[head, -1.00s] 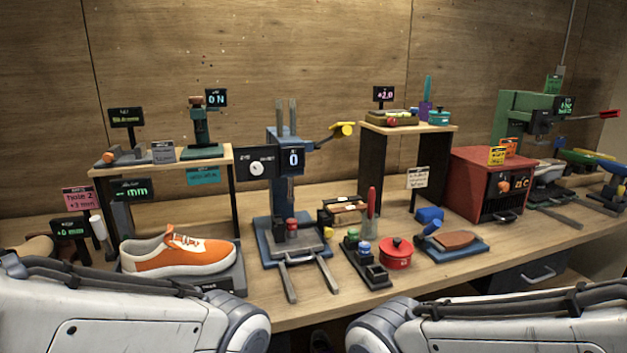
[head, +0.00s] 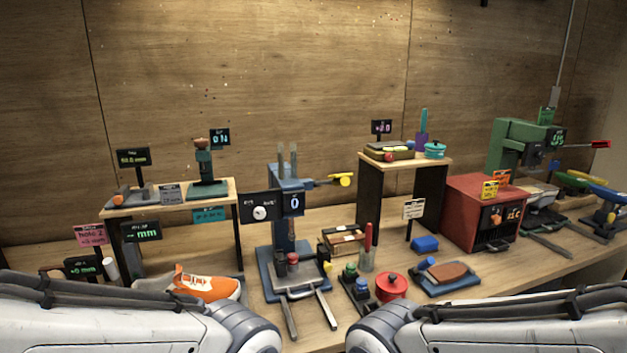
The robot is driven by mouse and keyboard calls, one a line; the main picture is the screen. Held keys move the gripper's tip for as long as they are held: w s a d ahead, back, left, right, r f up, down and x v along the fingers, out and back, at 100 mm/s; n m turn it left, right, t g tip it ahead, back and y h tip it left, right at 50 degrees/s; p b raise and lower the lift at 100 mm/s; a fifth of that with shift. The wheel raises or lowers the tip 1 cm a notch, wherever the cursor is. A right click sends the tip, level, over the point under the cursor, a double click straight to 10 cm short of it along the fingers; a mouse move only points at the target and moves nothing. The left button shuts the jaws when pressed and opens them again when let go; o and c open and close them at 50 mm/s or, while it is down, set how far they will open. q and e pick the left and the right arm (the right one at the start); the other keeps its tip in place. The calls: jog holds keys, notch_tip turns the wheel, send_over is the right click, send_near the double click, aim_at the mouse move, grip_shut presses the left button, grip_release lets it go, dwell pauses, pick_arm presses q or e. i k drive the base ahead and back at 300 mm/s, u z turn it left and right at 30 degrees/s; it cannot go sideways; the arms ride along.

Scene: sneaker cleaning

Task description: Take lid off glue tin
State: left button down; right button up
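A red round tin (head: 391,288) with a knobbed red lid stands on the bench right of centre in the head view. Its lid is on. It is the likeliest glue tin, though I can read no label on it. A smaller teal lidded pot (head: 435,150) stands on the right-hand raised shelf. My two arms cross the bottom of the view, one at each side. Both grippers are out of view, so I cannot see whether they hold anything.
A dark holder with small bottles (head: 357,290) stands just left of the red tin. A brown pad on a blue base (head: 447,278) lies to its right. A blue press (head: 288,222) stands further left. My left arm partly hides an orange sneaker (head: 208,287).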

aim_at(389, 282)
jog(key=z, duration=0.5)
jog(key=k, duration=0.6)
jog(key=z, duration=0.6)
jog(key=i, duration=1.6)
